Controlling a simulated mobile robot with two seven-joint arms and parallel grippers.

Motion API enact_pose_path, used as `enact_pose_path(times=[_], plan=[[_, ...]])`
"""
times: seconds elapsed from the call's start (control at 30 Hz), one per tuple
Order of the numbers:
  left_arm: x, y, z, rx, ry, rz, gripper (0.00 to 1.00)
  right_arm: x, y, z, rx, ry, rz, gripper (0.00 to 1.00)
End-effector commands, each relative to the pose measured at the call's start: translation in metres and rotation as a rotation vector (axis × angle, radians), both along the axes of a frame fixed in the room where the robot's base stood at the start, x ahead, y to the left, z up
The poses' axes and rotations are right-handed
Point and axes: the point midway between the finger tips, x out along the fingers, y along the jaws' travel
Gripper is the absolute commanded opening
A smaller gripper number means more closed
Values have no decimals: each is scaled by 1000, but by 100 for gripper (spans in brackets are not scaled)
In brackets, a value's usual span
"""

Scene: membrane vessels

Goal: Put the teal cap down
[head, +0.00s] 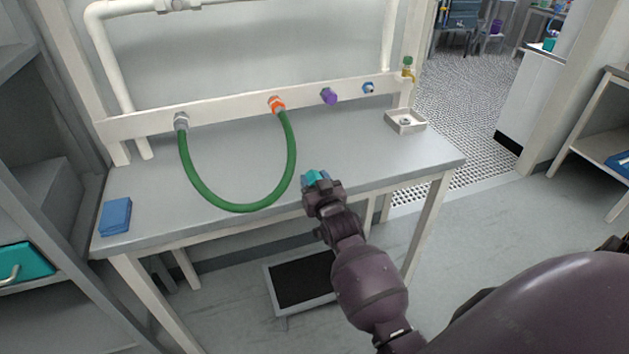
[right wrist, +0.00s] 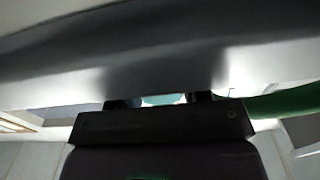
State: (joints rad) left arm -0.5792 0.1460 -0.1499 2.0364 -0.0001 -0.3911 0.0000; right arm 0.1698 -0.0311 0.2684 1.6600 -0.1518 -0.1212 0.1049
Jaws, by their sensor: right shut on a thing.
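The teal cap (head: 315,176) is between the fingers of my right gripper (head: 317,178), which is shut on it. In the head view they are at the front part of the grey bench, right of the green hose. In the right wrist view a sliver of the teal cap (right wrist: 163,99) shows between the dark fingers (right wrist: 162,100); the rest is hidden by the gripper body. I cannot tell whether the cap touches the bench top (head: 370,160). My left gripper is not in view.
A green hose (head: 235,208) loops from a grey fitting (head: 181,121) to an orange one (head: 277,104). A purple cap (head: 329,96) and a blue fitting (head: 368,88) are on the rail. A small tray (head: 405,128) stands back right, blue cloths (head: 116,216) front left. Bench right of my gripper is clear.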

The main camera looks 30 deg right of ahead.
Motion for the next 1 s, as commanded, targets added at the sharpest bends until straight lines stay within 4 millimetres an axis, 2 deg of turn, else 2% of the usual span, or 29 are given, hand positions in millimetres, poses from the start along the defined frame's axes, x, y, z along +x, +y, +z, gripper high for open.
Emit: enact_pose_path(times=[0.03,0.07,0.1,0.27,0.53,0.67,1.0], plan=[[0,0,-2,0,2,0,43,-2,0,-10,4,18,-1,10],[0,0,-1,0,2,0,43,-2,0,-10,5,19,-1,10],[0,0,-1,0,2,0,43,-2,0,-11,5,20,-1,46],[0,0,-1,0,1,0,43,-3,0,-13,6,26,-1,69],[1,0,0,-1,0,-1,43,-4,0,-14,6,30,-2,69],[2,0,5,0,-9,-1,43,-3,0,-3,6,28,-2,69],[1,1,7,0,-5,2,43,-55,12,2,5,21,-2,69]])
